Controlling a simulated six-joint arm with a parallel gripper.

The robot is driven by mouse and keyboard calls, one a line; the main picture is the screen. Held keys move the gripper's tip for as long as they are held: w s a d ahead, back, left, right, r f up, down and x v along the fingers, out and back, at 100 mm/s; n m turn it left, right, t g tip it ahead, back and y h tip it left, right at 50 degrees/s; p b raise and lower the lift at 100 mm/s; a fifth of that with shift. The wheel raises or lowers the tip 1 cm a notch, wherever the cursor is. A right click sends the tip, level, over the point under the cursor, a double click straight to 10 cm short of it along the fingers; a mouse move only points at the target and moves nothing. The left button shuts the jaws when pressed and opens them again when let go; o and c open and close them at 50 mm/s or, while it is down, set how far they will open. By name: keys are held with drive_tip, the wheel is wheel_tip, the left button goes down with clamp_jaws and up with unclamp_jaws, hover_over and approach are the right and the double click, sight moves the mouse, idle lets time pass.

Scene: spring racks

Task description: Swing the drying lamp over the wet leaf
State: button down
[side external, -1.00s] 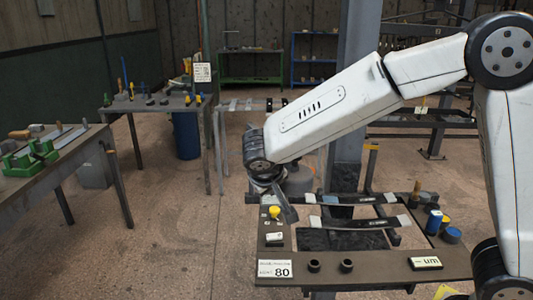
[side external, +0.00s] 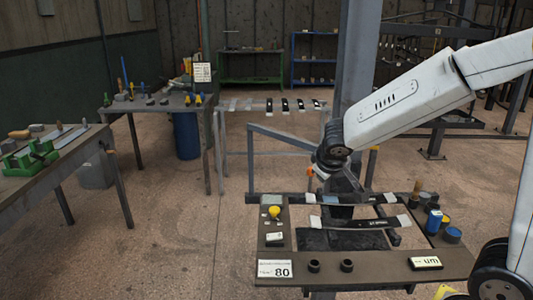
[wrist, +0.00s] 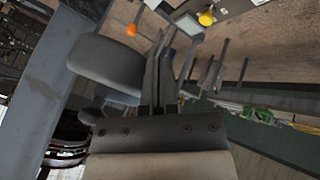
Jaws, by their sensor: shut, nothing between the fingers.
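A grey rounded head, likely the drying lamp (wrist: 105,68), is close to my gripper (wrist: 161,42) in the wrist view. An orange knob (wrist: 131,30) shows just beyond it, and also in the side view (side external: 309,171). My gripper (side external: 344,184) is shut and empty, low in front of the grey post, beside the lamp head; I cannot tell whether they touch. The lamp head is mostly hidden in the side view. One dark leaf (side external: 352,224) with pale ends lies across the bench front; another (side external: 374,198) lies behind it. I cannot tell which is wet.
The grey post (side external: 357,80) rises behind my gripper. The bench (side external: 300,258) carries a yellow knob (side external: 275,211), two black rings, a blue can (side external: 433,221) and an 80 label (side external: 275,269). A rack of several leaves (side external: 285,104) stands behind.

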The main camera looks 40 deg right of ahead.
drive_tip(key=w+d, duration=0.2)
drive_tip(key=d, duration=1.5)
drive_tip(key=shift+d+r, duration=0.1)
drive_tip(key=s+a+r, duration=0.4)
drive_tip(key=s+r, duration=0.3)
drive_tip(key=s, duration=0.2)
drive_tip(key=shift+a+r, duration=0.2)
drive_tip(key=shift+r, duration=0.2)
idle(0.3)
